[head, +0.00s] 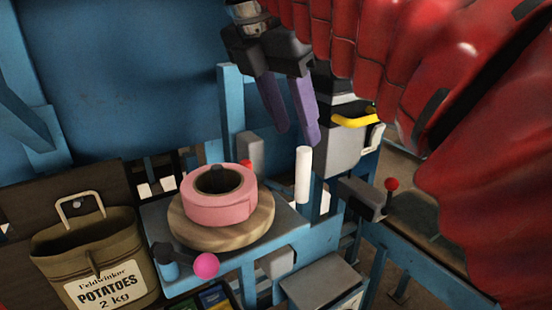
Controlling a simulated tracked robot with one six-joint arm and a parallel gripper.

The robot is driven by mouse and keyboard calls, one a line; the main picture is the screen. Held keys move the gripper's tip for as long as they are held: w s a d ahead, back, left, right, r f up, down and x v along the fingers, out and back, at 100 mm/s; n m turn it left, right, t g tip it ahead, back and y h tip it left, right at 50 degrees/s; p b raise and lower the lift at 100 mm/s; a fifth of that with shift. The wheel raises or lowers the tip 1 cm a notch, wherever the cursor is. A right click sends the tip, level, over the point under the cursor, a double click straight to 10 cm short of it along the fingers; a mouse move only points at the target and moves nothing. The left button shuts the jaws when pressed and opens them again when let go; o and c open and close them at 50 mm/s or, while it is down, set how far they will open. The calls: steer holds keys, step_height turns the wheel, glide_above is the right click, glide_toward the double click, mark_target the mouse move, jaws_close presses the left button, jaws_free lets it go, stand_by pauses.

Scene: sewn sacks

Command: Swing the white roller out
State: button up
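The white roller (303,174) is a short upright cylinder to the right of the pink tape roll, at the right side of the blue-framed stand. Its lower end is close to the stand's edge; its mounting is not clear to me. My gripper (298,137) has two purple fingers pointing down, with a gap between them. It is open and empty, and in the picture its fingertips are just above the roller's top. How far apart they are in depth I cannot tell.
A pink tape roll (218,193) sits on a round wooden disc (262,222). A pink knob (206,265) is in front. A potato sack (100,255) hangs at left. A red-knobbed lever (391,185) and a grey box with yellow handle (354,121) are at right.

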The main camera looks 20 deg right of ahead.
mark_target(308, 169)
steer(key=x, duration=1)
steer(key=shift+d+f, duration=0.1)
steer(key=shift+f, duration=0.3)
steer(key=shift+c, duration=0.5)
jaws_close()
